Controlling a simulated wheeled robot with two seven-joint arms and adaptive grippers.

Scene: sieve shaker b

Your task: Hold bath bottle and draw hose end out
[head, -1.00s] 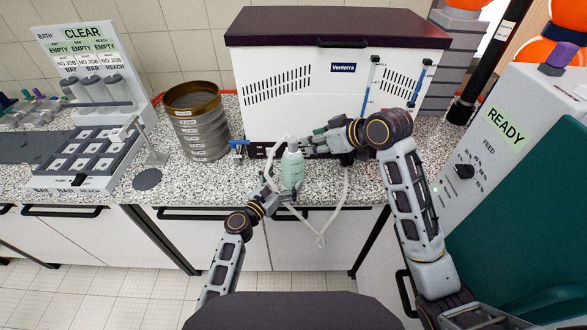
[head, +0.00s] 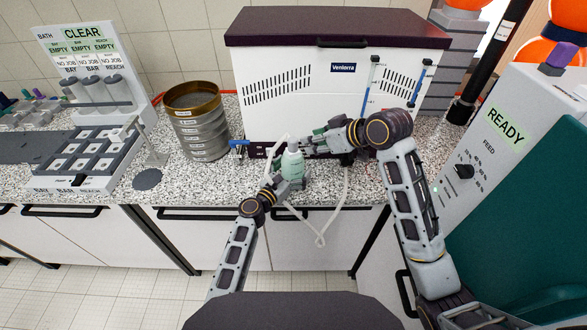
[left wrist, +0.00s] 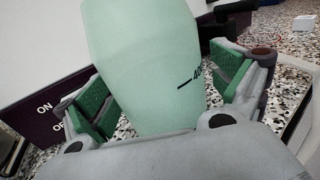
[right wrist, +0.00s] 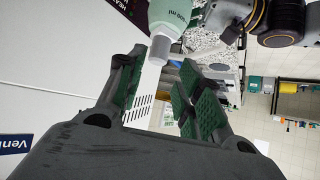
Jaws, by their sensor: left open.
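The pale green bath bottle (head: 293,164) stands upright at the counter's front edge, before the white Ventorra machine. My left gripper (head: 297,184) is at the bottle's lower part. In the left wrist view its green-padded fingers (left wrist: 165,100) are apart on either side of the bottle (left wrist: 145,60), with gaps showing. My right gripper (head: 308,144) is beside the bottle's top. In the right wrist view its fingers (right wrist: 158,95) are apart, with the bottle's cap (right wrist: 165,45) just beyond them. The white hose (head: 320,238) loops down in front of the counter; its end is unclear.
The Ventorra machine (head: 300,95) stands behind the bottle. A blue-handled tap (head: 238,144) and a stack of sieves (head: 199,125) are to the left. A grey unit marked READY (head: 510,125) stands at the right. The counter left of the sieves (head: 148,205) has some free room.

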